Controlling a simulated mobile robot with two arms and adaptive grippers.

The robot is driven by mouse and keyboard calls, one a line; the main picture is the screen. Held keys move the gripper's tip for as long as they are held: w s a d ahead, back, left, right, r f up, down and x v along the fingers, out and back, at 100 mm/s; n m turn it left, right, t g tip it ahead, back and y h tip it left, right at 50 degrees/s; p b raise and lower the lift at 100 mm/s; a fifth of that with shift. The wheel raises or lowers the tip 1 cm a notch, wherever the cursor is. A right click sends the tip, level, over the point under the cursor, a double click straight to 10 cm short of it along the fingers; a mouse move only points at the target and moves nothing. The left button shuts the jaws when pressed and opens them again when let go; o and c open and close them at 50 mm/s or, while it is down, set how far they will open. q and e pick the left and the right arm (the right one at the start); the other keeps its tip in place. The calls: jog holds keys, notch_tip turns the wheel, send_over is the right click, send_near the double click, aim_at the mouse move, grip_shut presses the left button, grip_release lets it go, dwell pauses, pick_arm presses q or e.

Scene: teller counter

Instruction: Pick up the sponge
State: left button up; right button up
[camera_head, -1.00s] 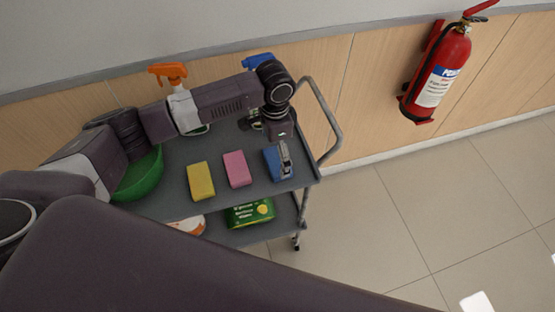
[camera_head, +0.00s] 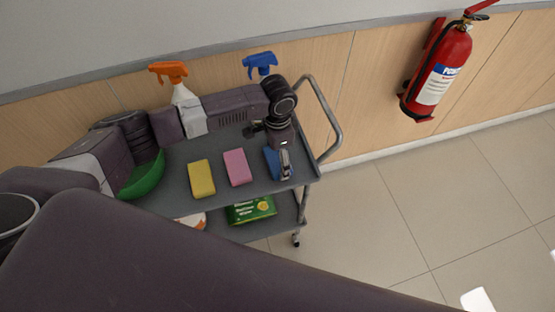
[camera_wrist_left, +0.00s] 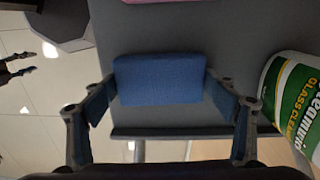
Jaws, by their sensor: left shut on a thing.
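A blue sponge (camera_head: 271,165) is at the right end of the grey cart's top shelf. In the left wrist view, the blue sponge (camera_wrist_left: 160,80) sits between my left gripper's two fingers. My left gripper (camera_head: 279,164) comes down over it from above and is shut on it. I cannot tell whether the sponge still touches the shelf. A pink sponge (camera_head: 238,167) and a yellow sponge (camera_head: 201,179) lie to its left. My right gripper (camera_wrist_left: 30,63) shows small at the left wrist view's left edge, over the floor, its fingers apart and empty.
The cart (camera_head: 225,205) has a rail handle (camera_head: 330,125) at its right. Orange-topped (camera_head: 168,70) and blue-topped (camera_head: 260,62) spray bottles and a green bowl (camera_head: 143,175) stand on it. A green package (camera_head: 250,210) lies below. A fire extinguisher (camera_head: 438,75) hangs on the wall.

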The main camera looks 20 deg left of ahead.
aim_at(278, 159)
jog(key=shift+w+d, duration=0.1)
jog(key=shift+d, duration=0.05)
pick_arm(q)
jog(key=shift+r, duration=0.6)
notch_tip(278, 159, up, 19)
jog(key=b, duration=0.2)
jog(key=shift+b, duration=0.35)
pick_arm(e)
jog(key=f, duration=0.2)
jog(key=shift+w+f, duration=0.3)
jog(key=shift+w, duration=0.1)
pick_arm(q)
jog(key=shift+f, duration=0.1)
